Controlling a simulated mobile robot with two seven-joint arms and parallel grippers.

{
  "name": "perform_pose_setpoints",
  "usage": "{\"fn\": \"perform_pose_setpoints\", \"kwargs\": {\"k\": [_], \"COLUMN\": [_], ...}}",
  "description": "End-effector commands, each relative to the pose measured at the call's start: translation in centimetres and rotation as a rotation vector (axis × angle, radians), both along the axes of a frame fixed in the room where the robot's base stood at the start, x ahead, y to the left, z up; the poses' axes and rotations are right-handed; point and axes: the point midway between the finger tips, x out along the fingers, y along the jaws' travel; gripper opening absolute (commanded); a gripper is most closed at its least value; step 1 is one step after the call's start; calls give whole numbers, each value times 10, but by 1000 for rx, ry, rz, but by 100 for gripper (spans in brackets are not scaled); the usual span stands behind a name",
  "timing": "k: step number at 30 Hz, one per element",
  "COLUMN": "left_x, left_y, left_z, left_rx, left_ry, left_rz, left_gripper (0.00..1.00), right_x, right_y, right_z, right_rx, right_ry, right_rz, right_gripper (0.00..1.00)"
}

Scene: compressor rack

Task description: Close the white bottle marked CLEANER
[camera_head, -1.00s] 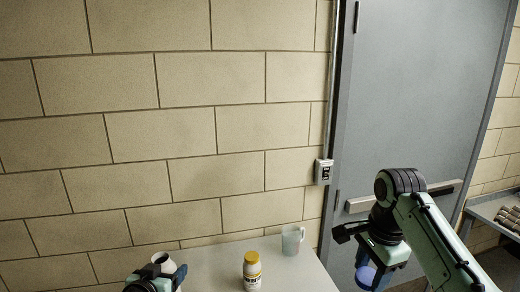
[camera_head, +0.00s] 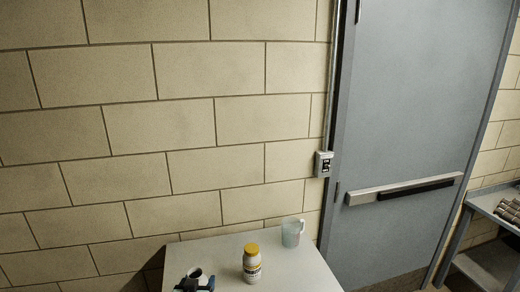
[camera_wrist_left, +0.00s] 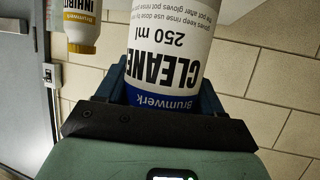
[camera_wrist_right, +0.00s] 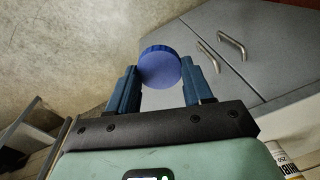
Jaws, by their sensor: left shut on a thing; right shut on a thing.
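The white bottle marked CLEANER (camera_wrist_left: 165,50) is between the fingers of my left gripper (camera_wrist_left: 165,95), which is shut on it. In the left wrist view its label is upside down and its neck is hidden. In the head view the bottle's open top (camera_head: 195,272) shows at the lower edge, uncapped, with my left gripper (camera_head: 195,286) around it. A blue round cap (camera_wrist_right: 160,67) is between the fingertips of my right gripper (camera_wrist_right: 155,80), which is shut on it. The right gripper is outside the head view, and the cap is apart from the bottle.
A white bottle with a yellow cap (camera_head: 252,262) stands on the pale table (camera_head: 300,268), right of the left gripper. A translucent cup (camera_head: 291,232) stands behind it near the wall. A grey door (camera_head: 410,110) and a shelf with cylinders (camera_head: 508,212) are at the right.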

Motion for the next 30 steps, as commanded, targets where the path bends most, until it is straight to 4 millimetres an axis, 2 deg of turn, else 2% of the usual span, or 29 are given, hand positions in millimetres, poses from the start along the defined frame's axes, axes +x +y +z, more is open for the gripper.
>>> {"fn": "perform_pose_setpoints", "kwargs": {"k": [4,20,25,30], "left_x": [1,0,-15,-47], "left_y": [-3,-3,-15,-41], "left_z": [-4,-4,-4,-4], "left_rx": [-5,-4,-4,-4], "left_ry": [-4,-3,-3,-1], "left_rz": [1,-3,-53,-161], "left_gripper": [12,12,12,12], "right_x": [-7,-6,-6,-6], "right_y": [1,1,1,1], "right_z": [-11,-10,-10,-10], "right_rx": [-1,-1,-1,-1], "right_ry": [-1,-2,-2,-2], "right_rz": [40,41,41,41], "right_gripper": [23,23,23,23]}}
